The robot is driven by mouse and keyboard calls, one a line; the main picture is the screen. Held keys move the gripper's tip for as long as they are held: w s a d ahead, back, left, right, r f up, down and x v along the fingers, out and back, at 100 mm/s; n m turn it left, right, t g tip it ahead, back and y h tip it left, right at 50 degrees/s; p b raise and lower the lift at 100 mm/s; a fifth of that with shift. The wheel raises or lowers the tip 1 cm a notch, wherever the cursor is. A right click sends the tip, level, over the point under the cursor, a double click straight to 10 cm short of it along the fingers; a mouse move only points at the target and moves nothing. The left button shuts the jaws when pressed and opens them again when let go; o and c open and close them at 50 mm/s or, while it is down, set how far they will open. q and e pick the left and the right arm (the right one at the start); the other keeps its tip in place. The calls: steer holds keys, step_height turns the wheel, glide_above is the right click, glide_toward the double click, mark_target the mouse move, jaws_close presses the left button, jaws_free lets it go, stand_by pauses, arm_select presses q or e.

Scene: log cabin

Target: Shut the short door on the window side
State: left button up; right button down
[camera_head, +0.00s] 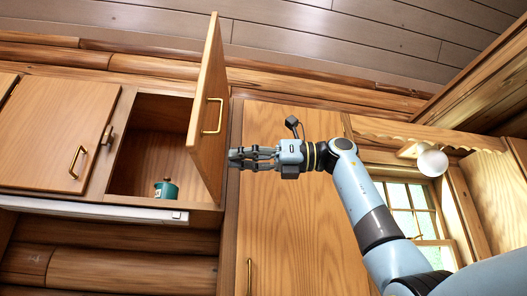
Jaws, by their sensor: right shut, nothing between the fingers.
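The short door (209,110) stands open, swung out from its cupboard (150,135), hinged on the side toward the window. It has a brass handle (212,116) on the face turned to the right. My right gripper (232,157) is shut and empty. Its tips are at the right of the door's lower part; whether they touch it I cannot tell. My left gripper is not in view.
A teal pot (166,189) stands inside the open cupboard. A shut door (55,130) with a brass handle is at the left. A tall wooden door (290,225) is behind my right arm. A window (412,208) and a round white lamp (432,162) are at the right.

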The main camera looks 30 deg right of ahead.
mark_target(203, 157)
steer(key=p+x, duration=0.1)
steer(key=x, duration=0.3)
steer(key=shift+w, duration=0.2)
steer(key=shift+w+a+p, duration=0.15)
steer(key=shift+a+p, duration=0.15)
steer(key=shift+a, duration=0.15)
steer(key=shift+f, duration=0.1)
steer(key=shift+w+a, duration=0.1)
